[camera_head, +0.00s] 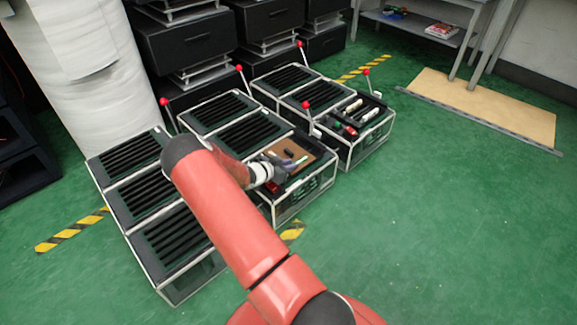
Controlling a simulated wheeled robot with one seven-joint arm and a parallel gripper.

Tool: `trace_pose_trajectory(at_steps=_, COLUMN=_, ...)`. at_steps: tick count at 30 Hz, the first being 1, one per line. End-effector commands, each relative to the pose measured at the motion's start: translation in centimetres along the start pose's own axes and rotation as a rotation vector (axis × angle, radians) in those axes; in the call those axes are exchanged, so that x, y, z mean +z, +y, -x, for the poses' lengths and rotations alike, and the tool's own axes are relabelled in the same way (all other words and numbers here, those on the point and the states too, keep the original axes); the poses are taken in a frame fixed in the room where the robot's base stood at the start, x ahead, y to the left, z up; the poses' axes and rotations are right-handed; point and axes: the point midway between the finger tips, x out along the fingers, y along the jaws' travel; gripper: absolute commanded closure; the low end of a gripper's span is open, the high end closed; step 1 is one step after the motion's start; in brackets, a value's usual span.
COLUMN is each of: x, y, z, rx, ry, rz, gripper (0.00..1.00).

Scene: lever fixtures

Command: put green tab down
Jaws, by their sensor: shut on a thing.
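My gripper (283,165) is at the end of my red arm, low over the tray with a brown bottom (313,153) in the front middle fixture. A small green piece (301,160), which looks like the green tab, shows right at my fingertips. My gripper looks shut on it, though the fingers are small in the picture and partly hidden. I cannot tell whether the green tab touches the tray. A small black item (289,153) lies in the tray behind my gripper, and a red item shows just below it.
Slatted black fixtures in pale frames (250,130) stand in rows, with several upright levers with red knobs (301,44). A second tray (361,112) to the right holds pale, red and green items. My arm hides part of the left fixtures.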

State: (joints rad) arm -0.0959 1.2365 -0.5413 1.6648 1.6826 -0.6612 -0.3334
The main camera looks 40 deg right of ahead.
Motion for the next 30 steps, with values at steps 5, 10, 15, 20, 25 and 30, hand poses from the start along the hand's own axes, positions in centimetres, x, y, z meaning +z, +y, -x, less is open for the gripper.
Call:
trace_pose_trajectory(at_steps=5, x=-0.1, y=0.0, z=0.0, rx=0.000, ry=0.000, rz=-0.001, gripper=1.00)
trace_pose_trajectory(at_steps=10, x=0.1, y=0.0, z=-0.1, rx=0.000, ry=0.000, rz=-0.001, gripper=0.78)
trace_pose_trajectory(at_steps=15, x=0.1, y=0.0, z=-0.1, rx=0.000, ry=0.000, rz=-0.001, gripper=0.60)
trace_pose_trajectory(at_steps=20, x=0.1, y=0.0, z=-0.1, rx=0.000, ry=0.000, rz=0.000, gripper=0.60)
trace_pose_trajectory(at_steps=25, x=-0.3, y=-0.1, z=0.2, rx=-0.001, ry=0.000, rz=0.000, gripper=0.60)
trace_pose_trajectory(at_steps=30, x=-0.3, y=-0.1, z=2.9, rx=-0.003, ry=-0.001, rz=-0.001, gripper=0.60)
